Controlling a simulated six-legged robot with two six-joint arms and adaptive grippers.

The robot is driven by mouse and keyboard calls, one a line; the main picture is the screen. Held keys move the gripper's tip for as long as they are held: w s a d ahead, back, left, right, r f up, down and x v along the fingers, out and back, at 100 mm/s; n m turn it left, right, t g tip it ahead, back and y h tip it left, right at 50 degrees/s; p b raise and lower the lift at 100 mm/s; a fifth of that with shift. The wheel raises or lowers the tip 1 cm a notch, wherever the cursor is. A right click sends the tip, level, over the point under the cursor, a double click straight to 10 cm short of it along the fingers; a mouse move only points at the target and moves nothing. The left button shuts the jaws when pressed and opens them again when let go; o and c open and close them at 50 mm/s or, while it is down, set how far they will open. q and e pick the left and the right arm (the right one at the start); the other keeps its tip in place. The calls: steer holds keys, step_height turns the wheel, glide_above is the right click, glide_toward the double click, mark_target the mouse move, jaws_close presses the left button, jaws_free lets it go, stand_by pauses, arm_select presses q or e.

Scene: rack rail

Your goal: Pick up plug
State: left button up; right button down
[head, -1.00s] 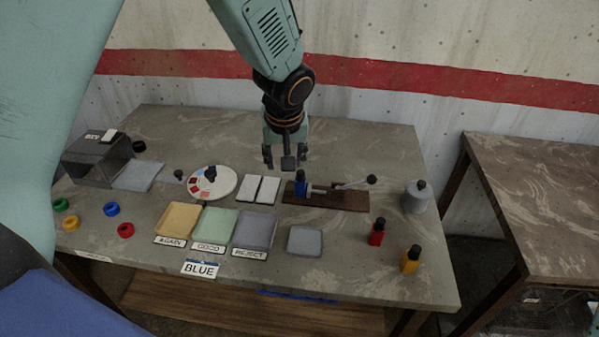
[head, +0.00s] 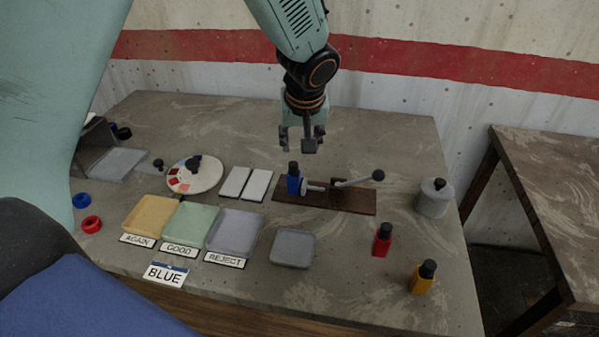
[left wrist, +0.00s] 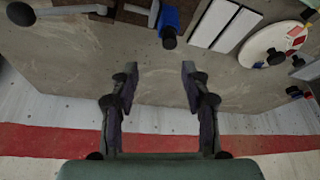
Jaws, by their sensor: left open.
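A blue plug-like piece with a black top (head: 293,183) stands upright at the left end of a brown board with a lever clamp (head: 340,198). The clamp's rod reaches to its side. It also shows in the left wrist view (left wrist: 170,22), beyond the fingertips. A red piece (head: 382,243) and a yellow piece (head: 423,280), both black-topped, stand on the table at the right. My left gripper (head: 302,142) is open and empty, behind and above the blue piece and apart from it; its two fingers also show in the left wrist view (left wrist: 158,78).
Left of the board are two white pads (head: 245,184) and a round dial (head: 193,174). In front are AGAIN, GOOD and REJECT trays, a grey tray (head: 293,249) and a BLUE sign (head: 166,274). A grey canister (head: 434,198) stands right; a wall is behind.

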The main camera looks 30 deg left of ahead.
mark_target(292, 163)
arm_select(q)
steer(key=a+f, duration=0.2)
steer(key=f, duration=0.3)
steer(key=f+b, duration=0.1)
steer(key=shift+w+d+f, duration=0.1)
steer(key=shift+w+d, duration=0.05)
steer(key=shift+w, duration=0.1)
steer(key=shift+w+f, duration=0.15)
steer(key=shift+f, duration=0.1)
steer(key=shift+w+a+f, duration=0.1)
steer(key=shift+a+f, duration=0.1)
steer(key=shift+a, duration=0.35)
steer(key=shift+d+r, duration=0.15)
steer(key=shift+d, duration=0.2)
steer(key=c, duration=0.4)
steer(key=shift+a, duration=0.2)
steer(key=c, duration=0.5)
